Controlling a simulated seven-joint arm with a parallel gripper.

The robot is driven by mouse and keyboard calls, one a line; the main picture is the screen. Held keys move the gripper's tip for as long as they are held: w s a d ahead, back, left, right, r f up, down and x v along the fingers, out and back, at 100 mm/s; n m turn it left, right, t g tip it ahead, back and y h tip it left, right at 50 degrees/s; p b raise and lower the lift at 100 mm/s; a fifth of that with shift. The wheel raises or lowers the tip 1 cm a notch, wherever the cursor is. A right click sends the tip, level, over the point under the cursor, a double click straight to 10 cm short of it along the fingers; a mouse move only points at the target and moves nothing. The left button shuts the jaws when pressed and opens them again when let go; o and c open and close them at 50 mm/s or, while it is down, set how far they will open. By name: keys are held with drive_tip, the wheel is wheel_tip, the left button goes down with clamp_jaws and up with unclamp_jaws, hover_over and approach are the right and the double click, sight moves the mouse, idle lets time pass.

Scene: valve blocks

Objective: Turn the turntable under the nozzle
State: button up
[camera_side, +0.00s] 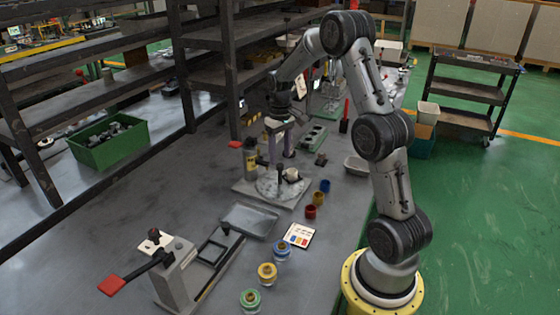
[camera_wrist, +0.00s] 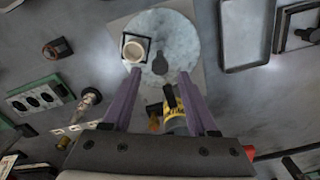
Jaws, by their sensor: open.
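The turntable, a pale grey disc (camera_side: 270,188) on a square plate, stands mid-bench; it fills the upper middle of the wrist view (camera_wrist: 180,35). A white round cup (camera_side: 292,174) sits in a dark square frame near its edge, also in the wrist view (camera_wrist: 134,49). A dark peg (camera_wrist: 160,65) stands on the disc. A yellow container with a dark top (camera_side: 251,161), apparently the nozzle unit, stands beside the disc; it shows between my fingers in the wrist view (camera_wrist: 176,124). My gripper (camera_side: 281,160) is open and empty above the disc, its purple fingers (camera_wrist: 163,75) apart around the peg's line. The nozzle tip is unclear.
A grey tray (camera_side: 249,220) and a lever press (camera_side: 178,272) stand nearer the camera. Small coloured cups (camera_side: 310,212) line the right. A green block with holes (camera_side: 313,137) stands behind. Shelf posts (camera_side: 231,75) rise at the back left.

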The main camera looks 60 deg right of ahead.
sight(280, 176)
drive_tip(key=shift+f, duration=1.5)
clamp_jaws()
idle(0.4)
